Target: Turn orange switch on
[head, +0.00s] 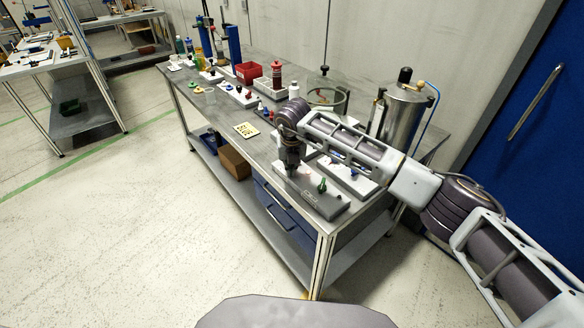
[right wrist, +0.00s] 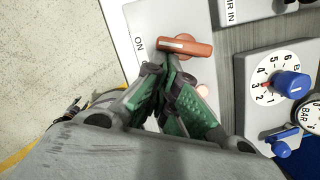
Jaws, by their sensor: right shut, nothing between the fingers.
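The orange switch (right wrist: 185,46) shows in the right wrist view as a rounded handle with a white mark, lying roughly across the picture. It sits on a white plate (right wrist: 160,15) with the word ON to its left. My right gripper (right wrist: 168,75) is shut and empty, its green-padded fingertips right at the lower edge of the handle; I cannot tell whether they touch. In the head view my right gripper (head: 291,162) points down over the near right part of the workbench (head: 225,118), and the switch cannot be made out there. My left gripper is out of view.
A panel with a dial and blue knob (right wrist: 287,84) lies right of the switch, with an AIR IN plate above. Floor left of the bench is clear.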

